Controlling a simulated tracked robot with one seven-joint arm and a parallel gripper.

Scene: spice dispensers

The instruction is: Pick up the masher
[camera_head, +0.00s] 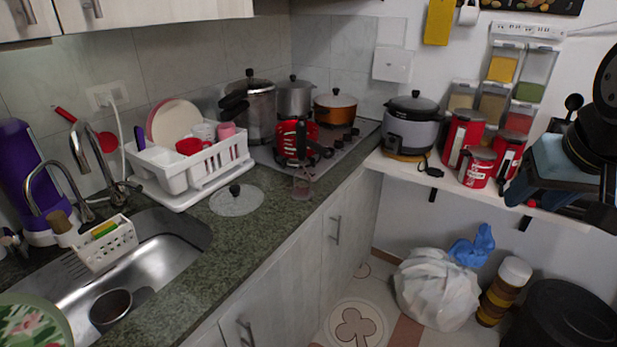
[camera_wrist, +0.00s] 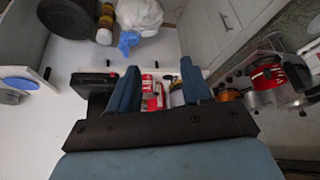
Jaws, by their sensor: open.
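I cannot pick out the masher with certainty. A red slotted item (camera_head: 297,140) with dark handles near it stands at the stove's front edge in the head view; its exact kind is unclear. A red item (camera_wrist: 267,76) also shows at the right of the wrist view. My gripper (camera_wrist: 160,90) is open, its two blue fingers apart with nothing held between them. Red-and-white canisters show beyond and between the fingers. In the head view my arm is at the right, over the shelf, well apart from the stove.
Pots and a rice cooker (camera_head: 412,122) stand behind and right of the stove. Red canisters (camera_head: 464,138) crowd the white shelf (camera_head: 400,166). A dish rack (camera_head: 195,160) and sink (camera_head: 150,270) are at left. A glass lid (camera_head: 237,199) lies on the counter. A white bag (camera_head: 437,288) is on the floor.

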